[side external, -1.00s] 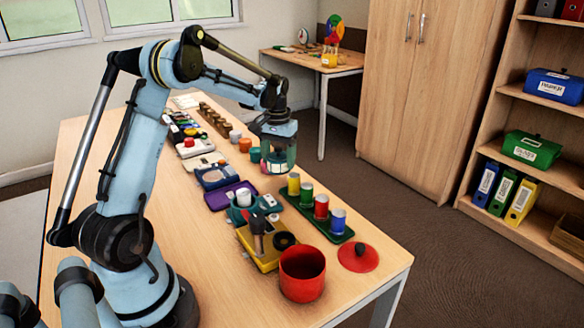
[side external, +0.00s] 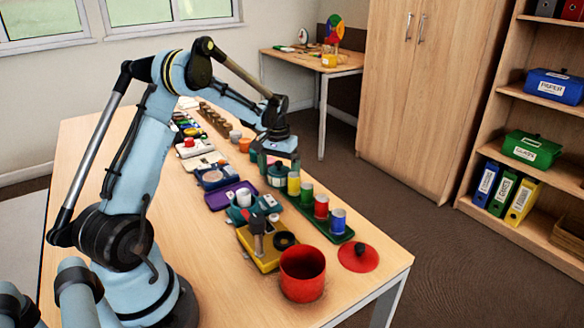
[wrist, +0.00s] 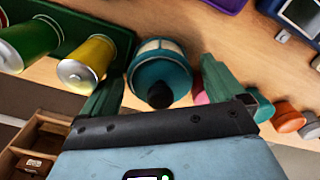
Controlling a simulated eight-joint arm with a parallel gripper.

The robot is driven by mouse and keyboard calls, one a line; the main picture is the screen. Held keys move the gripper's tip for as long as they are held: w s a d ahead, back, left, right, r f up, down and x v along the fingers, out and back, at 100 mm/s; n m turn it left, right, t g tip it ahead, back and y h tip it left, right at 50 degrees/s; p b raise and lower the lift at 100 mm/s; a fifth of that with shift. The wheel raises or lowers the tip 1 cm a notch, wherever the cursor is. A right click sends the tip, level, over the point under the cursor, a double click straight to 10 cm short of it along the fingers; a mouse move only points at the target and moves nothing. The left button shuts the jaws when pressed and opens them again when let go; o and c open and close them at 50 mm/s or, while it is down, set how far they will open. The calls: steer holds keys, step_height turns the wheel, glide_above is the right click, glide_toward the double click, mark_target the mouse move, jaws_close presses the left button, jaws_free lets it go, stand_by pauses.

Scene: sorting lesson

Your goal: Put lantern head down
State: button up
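The lantern head (side external: 278,177) is a round teal piece with a dark knob on top and a pale windowed band. It stands upright on the table, left of the yellow can. In the wrist view the lantern head (wrist: 160,72) lies between my two green fingers. My gripper (side external: 279,167) is above and around it. In the wrist view my gripper (wrist: 165,55) is open, with a clear gap on the right of the lantern head and a narrow one on the left. The underside of the lantern head is hidden.
A green tray (side external: 309,217) with several coloured cans stands close to the right. A purple tray (side external: 230,196) lies to the left. A red pot (side external: 302,274) and its lid (side external: 358,257) are near the table's front. Orange and pink pieces stand close behind the gripper.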

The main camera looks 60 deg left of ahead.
mark_target(279, 162)
step_height(279, 162, up, 12)
steer(key=shift+d+r, duration=0.1)
steer(key=shift+r, duration=0.1)
steer(key=s+d+r+m+t+y, duration=0.1)
steer(key=s+d+r+m+t, duration=0.1)
steer(key=d, duration=0.6)
steer(key=s+d+r+m+t, duration=0.1)
steer(key=s+d+r, duration=0.1)
steer(key=d, duration=0.5)
steer(key=s+d+f+m+t+h, duration=0.1)
steer(key=s+d+f+m+t, duration=0.2)
steer(key=s+d, duration=0.5)
steer(key=shift+d+f+t, duration=0.3)
steer(key=shift+d+t, duration=0.3)
steer(key=shift+d, duration=0.55)
